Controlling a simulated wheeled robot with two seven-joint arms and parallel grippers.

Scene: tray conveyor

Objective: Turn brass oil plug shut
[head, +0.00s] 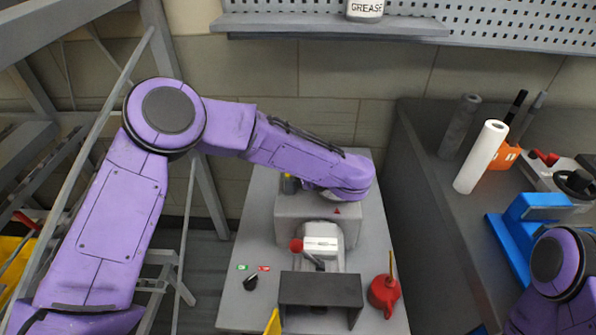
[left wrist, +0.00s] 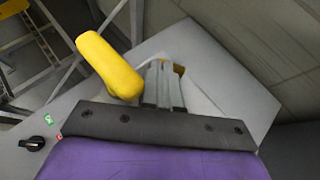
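My left arm reaches over the grey machine block (head: 300,207) in the head view, and its wrist hides the gripper's fingers there. In the left wrist view my left gripper (left wrist: 165,82) has its two grey fingers close together. A small brass-yellow patch (left wrist: 180,68) shows at the fingertips, mostly hidden by them. It may be the oil plug, but I cannot tell whether the fingers grip it. A thick yellow handle (left wrist: 106,66) stands just left of the fingers. My right gripper is out of view; only part of its arm shows at the lower right.
A white machine part with a red knob (head: 296,245) stands in front of the block, behind a dark bracket (head: 320,290). A red oil can (head: 384,292) is at the right, a black switch (head: 250,282) at the left. A side bench (head: 440,215) holds tools.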

